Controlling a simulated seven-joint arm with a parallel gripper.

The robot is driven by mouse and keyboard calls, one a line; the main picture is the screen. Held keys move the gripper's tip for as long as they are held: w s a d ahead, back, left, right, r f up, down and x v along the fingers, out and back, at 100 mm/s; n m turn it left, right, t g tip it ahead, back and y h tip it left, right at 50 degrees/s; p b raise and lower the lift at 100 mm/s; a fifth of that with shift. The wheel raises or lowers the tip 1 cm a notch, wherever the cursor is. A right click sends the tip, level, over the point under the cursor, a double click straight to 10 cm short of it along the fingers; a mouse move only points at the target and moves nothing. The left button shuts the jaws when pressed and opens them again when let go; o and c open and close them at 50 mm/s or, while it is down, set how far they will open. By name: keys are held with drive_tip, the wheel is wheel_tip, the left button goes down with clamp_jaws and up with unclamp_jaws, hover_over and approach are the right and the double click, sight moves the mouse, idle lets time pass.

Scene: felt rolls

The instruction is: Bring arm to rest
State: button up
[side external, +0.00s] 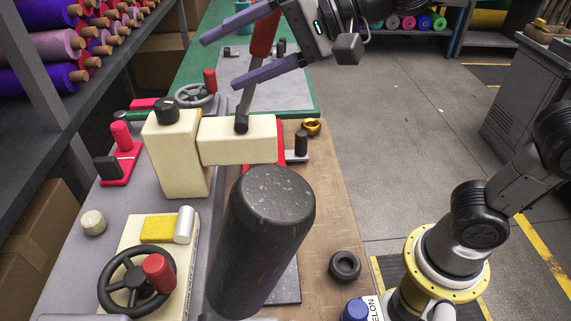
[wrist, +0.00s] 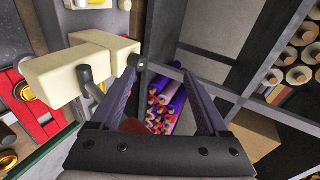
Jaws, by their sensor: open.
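My gripper (side external: 219,62) is at the top of the side external view, with its two purple fingers spread apart and nothing clamped between them. In the wrist view the fingers (wrist: 161,68) also stand wide apart. A lever with a red grip (side external: 264,36) rises from the cream machine (side external: 237,139) and crosses behind the lower finger in the side external view. A red patch (wrist: 134,127) shows near the finger bases in the wrist view. I cannot tell whether the lever touches a finger. The cream machine (wrist: 85,68) is at the left in the wrist view.
A large dark cylinder (side external: 262,235) stands in front of the cream machine. A black handwheel (side external: 118,278) is at the lower left and a smaller grey handwheel (side external: 195,95) is behind. Shelved felt rolls (side external: 45,47) line the left. Open floor (side external: 400,130) lies to the right.

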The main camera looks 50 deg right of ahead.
drive_tip(key=s+d+f+n+g+h, duration=0.4)
drive_tip(key=s+d+f+n+h, duration=0.4)
drive_tip(key=s+d+f, duration=0.8)
drive_tip(key=s+d, duration=0.2)
drive_tip(key=d, duration=0.1)
drive_tip(key=shift+s+d+f+n+g, duration=0.15)
drive_tip(key=shift+d+n+g, duration=0.15)
drive_tip(key=shift+n, duration=0.1)
